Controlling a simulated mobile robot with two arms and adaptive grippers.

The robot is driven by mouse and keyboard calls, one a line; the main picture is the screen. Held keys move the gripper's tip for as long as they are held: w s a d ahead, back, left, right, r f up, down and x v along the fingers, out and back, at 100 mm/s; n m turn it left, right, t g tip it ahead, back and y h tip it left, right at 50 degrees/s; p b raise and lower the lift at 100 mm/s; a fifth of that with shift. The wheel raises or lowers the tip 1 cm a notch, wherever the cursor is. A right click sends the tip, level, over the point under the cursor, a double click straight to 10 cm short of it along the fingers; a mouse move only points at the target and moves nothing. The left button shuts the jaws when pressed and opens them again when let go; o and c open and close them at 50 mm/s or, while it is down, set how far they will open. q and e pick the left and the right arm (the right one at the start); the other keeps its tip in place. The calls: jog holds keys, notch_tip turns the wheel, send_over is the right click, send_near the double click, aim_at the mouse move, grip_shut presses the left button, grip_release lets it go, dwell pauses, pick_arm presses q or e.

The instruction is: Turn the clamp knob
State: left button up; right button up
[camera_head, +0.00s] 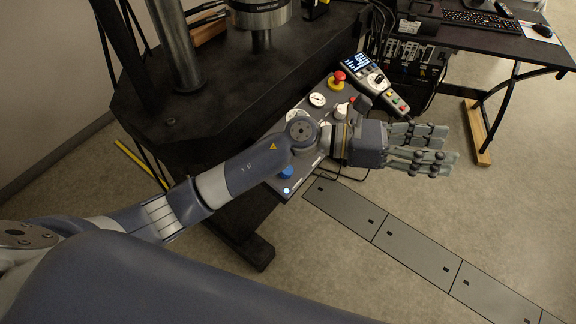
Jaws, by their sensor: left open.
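A control panel (312,88) with several knobs, dials and buttons is fixed at the front of the dark test machine. A white round dial (317,100) and a pale knob (340,111) show on it; I cannot tell which control is the clamp knob. My left arm crosses over the panel and hides part of it. My left gripper (437,146) is open and empty, to the right of the panel and pointing right, above the floor. My right gripper is not in view.
A red emergency button (338,77) and a handheld pendant (361,69) are at the panel's far end. A blue knob (286,172) is at its near end. A desk with a keyboard (487,21) stands back right. The floor at right is free.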

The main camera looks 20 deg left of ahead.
pick_arm(q)
notch_tip(320, 180, down, 8)
jog(key=s+a+m+g+y, duration=0.1)
jog(key=s+m+g+y, duration=0.1)
jog(key=m+g+y, duration=0.45)
jog(key=m+t+y, duration=0.3)
jog(key=m+y, duration=0.5)
jog(key=y, duration=0.6)
send_near(286, 171)
jog(key=shift+h, duration=0.25)
jog(key=f, duration=0.2)
jog(key=f+p, duration=0.1)
jog(key=f, duration=0.2)
jog(key=a+f+p, duration=0.1)
jog(key=f, duration=0.1)
jog(key=shift+f, duration=0.35)
jog(key=shift+a+f, duration=0.15)
jog(key=shift+f, duration=0.45)
jog(key=c, duration=1.1)
